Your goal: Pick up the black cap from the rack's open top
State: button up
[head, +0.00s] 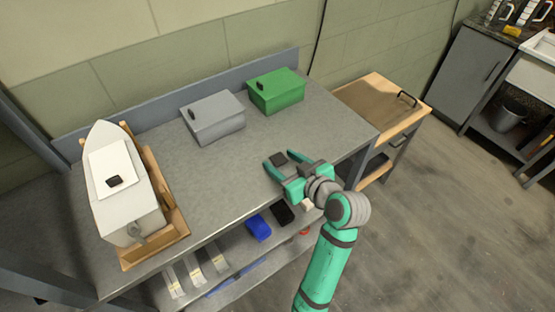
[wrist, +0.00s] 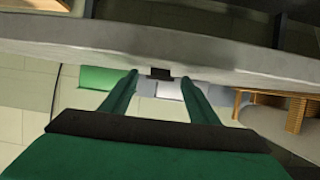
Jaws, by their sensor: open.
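A small black cap (head: 278,159) lies on the grey rack's open top (head: 255,165), near its front right. My gripper (head: 280,157) is open, with its two green fingers spread on either side of the cap in the head view. In the wrist view the picture is upside down, and the cap (wrist: 160,73) shows as a small dark block between the fingertips (wrist: 159,76). I cannot tell whether either finger touches it.
A grey box (head: 213,118) and a green box (head: 276,92) stand at the back. A boat-shaped white object (head: 128,205) in a wooden cradle (head: 168,205) stands at the left. A lower shelf holds a blue block (head: 258,228) and a black block (head: 282,212). The top's middle is clear.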

jog(key=shift+w, duration=0.2)
jog(key=c, duration=1.1)
